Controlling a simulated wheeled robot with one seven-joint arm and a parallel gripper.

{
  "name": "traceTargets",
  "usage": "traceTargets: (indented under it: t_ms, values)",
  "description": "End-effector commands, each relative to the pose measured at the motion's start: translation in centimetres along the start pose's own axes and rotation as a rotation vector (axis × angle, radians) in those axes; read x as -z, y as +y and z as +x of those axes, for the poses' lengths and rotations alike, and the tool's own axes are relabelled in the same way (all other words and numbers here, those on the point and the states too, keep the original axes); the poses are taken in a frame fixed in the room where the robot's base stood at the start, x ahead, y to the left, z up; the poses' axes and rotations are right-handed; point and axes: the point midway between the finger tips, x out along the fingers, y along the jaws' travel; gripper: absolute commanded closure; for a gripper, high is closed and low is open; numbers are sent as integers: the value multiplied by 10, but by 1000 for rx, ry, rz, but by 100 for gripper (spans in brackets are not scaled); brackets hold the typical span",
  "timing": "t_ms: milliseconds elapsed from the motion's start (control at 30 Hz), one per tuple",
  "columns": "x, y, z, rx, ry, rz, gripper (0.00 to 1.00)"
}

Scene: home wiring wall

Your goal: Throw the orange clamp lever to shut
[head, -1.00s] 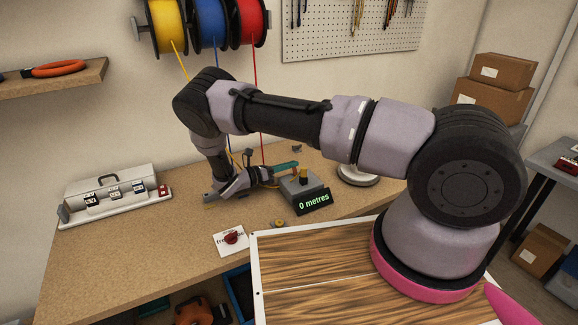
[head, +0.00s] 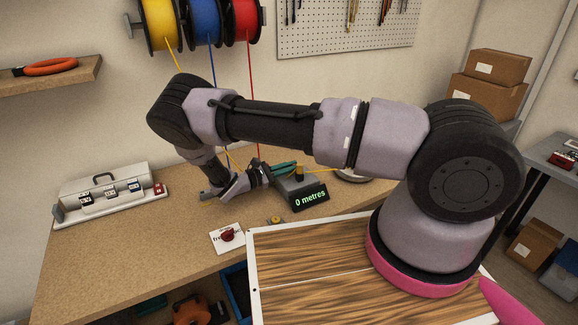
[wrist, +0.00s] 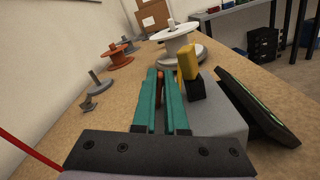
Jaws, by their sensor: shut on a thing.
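The orange clamp lever (wrist: 160,87) shows as a narrow orange-brown strip between my two teal fingers in the wrist view. My gripper (wrist: 163,80) is shut on it, and the fingers hide most of it. In the head view my gripper (head: 288,165) reaches from the left to the grey metering box (head: 296,187). That box also shows in the wrist view (wrist: 217,108), with a yellow block (wrist: 187,61) on a black base beside my fingers. The box's dark display (head: 311,200) reads "0 metres" in green. The lever is too hidden in the head view to make out.
Yellow (head: 156,24), blue (head: 203,22) and red (head: 244,20) wire spools hang above the bench. A white reel (wrist: 178,46) stands beyond the box.

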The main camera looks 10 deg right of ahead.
Motion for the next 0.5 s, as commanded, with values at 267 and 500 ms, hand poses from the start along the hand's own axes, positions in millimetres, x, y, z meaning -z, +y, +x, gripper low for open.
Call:
traceTargets:
  t_ms: [267,500]
  values:
    - [1,-5,-1,0,2,87,100]
    - [1,-5,-1,0,2,105,100]
